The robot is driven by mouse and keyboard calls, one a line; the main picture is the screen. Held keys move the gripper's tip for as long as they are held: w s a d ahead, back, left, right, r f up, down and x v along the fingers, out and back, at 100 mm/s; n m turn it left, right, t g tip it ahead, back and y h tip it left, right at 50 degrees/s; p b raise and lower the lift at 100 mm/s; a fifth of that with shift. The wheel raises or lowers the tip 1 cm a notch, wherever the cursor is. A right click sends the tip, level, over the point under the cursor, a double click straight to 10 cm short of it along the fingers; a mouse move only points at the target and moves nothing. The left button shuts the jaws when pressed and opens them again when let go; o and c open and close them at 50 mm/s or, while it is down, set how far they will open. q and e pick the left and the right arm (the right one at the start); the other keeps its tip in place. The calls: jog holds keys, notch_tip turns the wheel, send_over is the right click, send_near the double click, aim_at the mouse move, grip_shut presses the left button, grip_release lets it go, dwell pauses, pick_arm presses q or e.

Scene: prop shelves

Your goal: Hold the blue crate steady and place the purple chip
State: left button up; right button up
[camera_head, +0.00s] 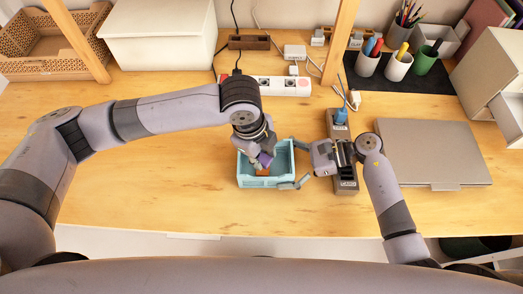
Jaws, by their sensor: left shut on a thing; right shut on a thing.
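The blue crate (244,182) is a small light-blue open box on the wooden desk, near its front edge. My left gripper (262,163) reaches down over the crate from above. It is shut on the purple chip (266,158), which shows only in part at its fingers. An orange-brown thing (262,172) lies inside the crate below it. My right gripper (297,165) comes from the right and is shut on the crate's right wall. Much of the crate's inside is hidden by my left gripper.
A closed grey laptop (430,150) lies right of my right arm. A grey holder with a blue item (340,117) stands just behind my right gripper. A white power strip (283,87) and pen cups (398,65) are at the back. The desk left of the crate is clear.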

pick_arm(q)
jog(key=shift+f, duration=1.75)
jog(key=o, duration=1)
jog(key=shift+o, duration=0.2)
notch_tip(320, 180, up, 12)
jog(key=a, duration=0.2)
notch_tip(320, 180, up, 7)
send_over(261, 160)
jog(key=a, duration=0.2)
jog(key=shift+s+d, duration=0.15)
jog(key=shift+s, duration=0.15)
pick_arm(e)
jog(key=o, duration=0.9)
